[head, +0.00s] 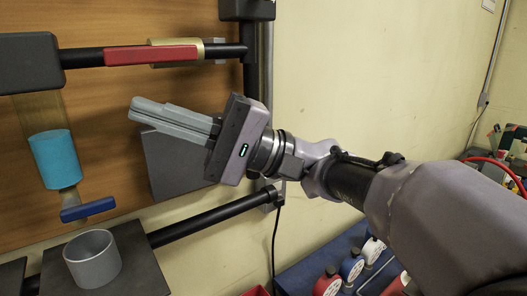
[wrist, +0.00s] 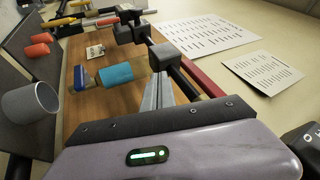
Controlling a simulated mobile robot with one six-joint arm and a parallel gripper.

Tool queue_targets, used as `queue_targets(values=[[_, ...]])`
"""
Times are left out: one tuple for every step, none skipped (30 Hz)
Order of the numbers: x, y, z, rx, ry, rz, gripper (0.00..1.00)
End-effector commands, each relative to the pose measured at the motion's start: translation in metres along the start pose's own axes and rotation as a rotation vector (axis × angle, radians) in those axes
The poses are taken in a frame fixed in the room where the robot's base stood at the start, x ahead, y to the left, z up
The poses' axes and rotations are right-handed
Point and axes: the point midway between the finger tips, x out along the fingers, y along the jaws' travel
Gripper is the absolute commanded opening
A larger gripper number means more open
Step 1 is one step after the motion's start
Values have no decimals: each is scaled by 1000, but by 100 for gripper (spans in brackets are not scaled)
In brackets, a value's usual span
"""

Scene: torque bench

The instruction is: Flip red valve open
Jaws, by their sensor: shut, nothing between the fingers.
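The red valve handle (head: 150,55) lies along the black horizontal pipe at the top of the wooden board, in front of a brass valve body (head: 175,42). In the wrist view the red handle (wrist: 203,78) shows to the right of the fingers. My gripper (head: 134,108) is shut and empty, its grey fingers pointing left, below the red handle in the head view and apart from it. In the wrist view my gripper's fingers (wrist: 158,92) also show together. The brass body is partly hidden behind the handle.
A blue handle (head: 88,208) sits below a cyan sleeve (head: 54,158) on a vertical pipe at left. A grey cup (head: 92,258) stands on a dark plate below. A lower black pipe (head: 210,214) runs under my gripper. Printed sheets (wrist: 210,38) lie on the wall.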

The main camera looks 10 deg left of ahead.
Motion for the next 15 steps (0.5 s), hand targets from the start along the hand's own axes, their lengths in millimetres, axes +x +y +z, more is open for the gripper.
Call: queue_targets(values=[[-13, 14, -1, 0, 3, 0, 0], [-20, 11, -1, 0, 4, 0, 0], [-30, 10, -1, 0, 4, 0, 0], [-38, 11, -1, -1, 4, 1, 0], [-45, 11, 0, 0, 3, 1, 0], [-54, 11, 0, -1, 4, 1, 0], [-61, 12, 0, 1, 4, 0, 0], [-67, 12, 0, 0, 3, 0, 0], [-75, 13, 0, 1, 2, 0, 0], [-80, 13, 0, 0, 3, 0, 0], [-85, 13, 1, 1, 2, 0, 0], [-90, 13, 1, 0, 1, 0, 0], [-93, 13, 1, -1, 1, 1, 0], [-96, 13, 1, 1, 1, 0, 0], [-98, 13, 1, 0, 0, 1, 0]])
